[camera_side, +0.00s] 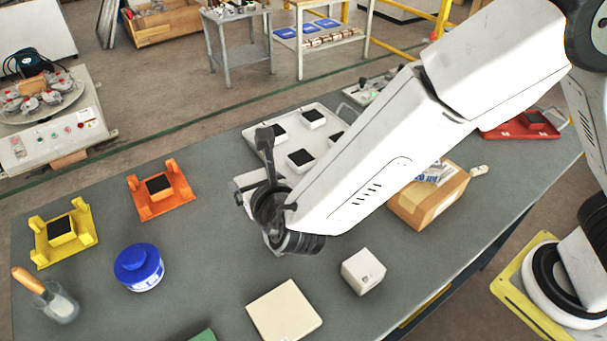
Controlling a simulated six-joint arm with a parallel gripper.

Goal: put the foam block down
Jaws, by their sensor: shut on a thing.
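My gripper (266,170) shows as dark parts at the end of my white arm, above the left part of the white tray. It is shut on the foam block, but the arm and wrist hide most of the grip. A pale patch shows beside the dark parts, and I cannot tell whether it is the block or the tray behind. No contact between the block and a surface can be made out.
A white cube (363,272), beige tile (284,312) and blue-lidded jar (139,266) stand on the grey table (200,240). Yellow (84,242) and orange (180,203) fixtures hold black-topped blocks. The white tray (262,160) holds several more. A cardboard box (432,203) stands right.

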